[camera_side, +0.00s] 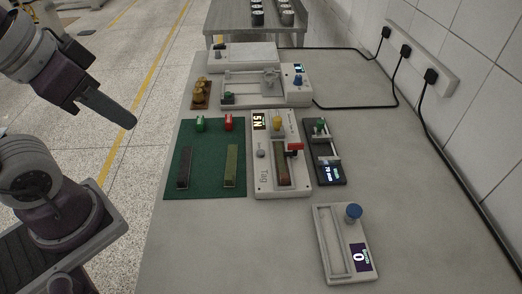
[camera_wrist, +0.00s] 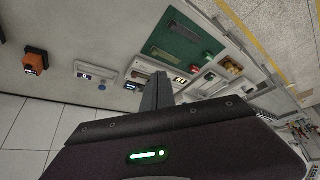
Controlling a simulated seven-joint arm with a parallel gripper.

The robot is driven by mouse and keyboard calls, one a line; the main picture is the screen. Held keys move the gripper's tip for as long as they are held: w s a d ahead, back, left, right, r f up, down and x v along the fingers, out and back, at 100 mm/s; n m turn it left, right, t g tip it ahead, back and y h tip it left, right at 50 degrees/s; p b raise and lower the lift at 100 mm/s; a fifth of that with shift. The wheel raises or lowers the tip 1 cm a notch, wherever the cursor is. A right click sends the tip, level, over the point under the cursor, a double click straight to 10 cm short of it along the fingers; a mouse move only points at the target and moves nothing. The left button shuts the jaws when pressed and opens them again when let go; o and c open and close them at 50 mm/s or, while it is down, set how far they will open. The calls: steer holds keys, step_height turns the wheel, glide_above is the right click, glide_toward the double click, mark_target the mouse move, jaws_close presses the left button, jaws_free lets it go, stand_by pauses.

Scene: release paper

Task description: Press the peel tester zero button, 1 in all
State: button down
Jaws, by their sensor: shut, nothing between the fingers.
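No label reading peel tester is legible. A long white bench device (camera_side: 267,102) at the back has a sliding carriage, a small lit display and a blue button (camera_side: 298,80) at its right end; it may be the peel tester. A white unit (camera_side: 262,186) in the middle shows "5 N" and has a yellow button (camera_side: 277,121). A white counter (camera_side: 328,215) in front shows "0" and has a blue button (camera_side: 354,212). My gripper (camera_side: 128,119) is shut and empty, raised left of the bench, apart from every device. In the wrist view its fingers (camera_wrist: 161,80) partly cover the devices.
A green mat (camera_side: 207,168) holds dark and olive strips with green and red clips. A dark gauge (camera_side: 325,158) with a green knob stands right of the middle unit. An orange device (camera_wrist: 36,60) shows in the wrist view. Black cables run along the right wall; the front bench is mostly clear.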

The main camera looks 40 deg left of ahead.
steer(key=w+a+f+n+y, duration=0.15)
steer(key=w+a, duration=0.25)
steer(key=w, duration=0.4)
steer(key=t+h, duration=0.2)
steer(key=h, duration=0.5)
glide_above(257, 153)
step_height(257, 153, down, 12)
steer(key=shift+n, duration=0.45)
steer(key=shift+r, duration=0.1)
steer(key=shift+y, duration=0.25)
steer(key=shift+f, duration=4.45)
steer(key=shift+f, duration=0.15)
